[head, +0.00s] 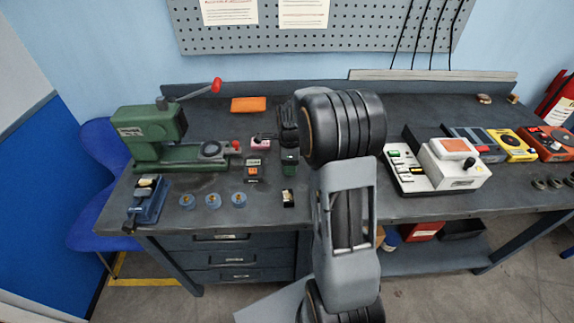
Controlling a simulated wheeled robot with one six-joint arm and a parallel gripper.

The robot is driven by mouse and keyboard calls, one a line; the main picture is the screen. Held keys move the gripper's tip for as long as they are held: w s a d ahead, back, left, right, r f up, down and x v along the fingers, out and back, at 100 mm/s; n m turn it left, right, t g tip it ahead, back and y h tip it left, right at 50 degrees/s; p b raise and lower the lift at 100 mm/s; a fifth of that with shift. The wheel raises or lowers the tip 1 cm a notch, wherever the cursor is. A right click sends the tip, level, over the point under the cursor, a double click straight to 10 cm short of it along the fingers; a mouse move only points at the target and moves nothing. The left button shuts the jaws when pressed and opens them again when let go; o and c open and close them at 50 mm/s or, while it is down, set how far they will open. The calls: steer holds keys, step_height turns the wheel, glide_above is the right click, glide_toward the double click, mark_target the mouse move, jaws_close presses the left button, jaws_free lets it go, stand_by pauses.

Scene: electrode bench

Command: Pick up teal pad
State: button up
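A small dark green-teal block (290,157), which looks like the teal pad, is on the bench left of my arm. My gripper (289,146) points down right above it and hides its far part. I cannot tell whether the fingers touch it or are around it, nor whether they are open or shut.
Close by are a pink piece (261,144), an orange-and-black piece (253,171) and a small black-and-white piece (288,199). A white device (455,165) stands right. An orange cloth (248,104) lies behind.

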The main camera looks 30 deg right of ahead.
steer(key=c, duration=0.5)
steer(key=shift+c, duration=0.2)
steer(key=shift+r, duration=0.6)
steer(key=s+a+r+b, duration=0.1)
steer(key=s+a+r, duration=0.4)
steer(key=s+r, duration=0.6)
steer(key=shift+s+a+r, duration=0.15)
steer(key=shift+s+r, duration=0.25)
steer(key=shift+s, duration=0.6)
steer(key=o, duration=0.4)
steer(key=c, duration=0.3)
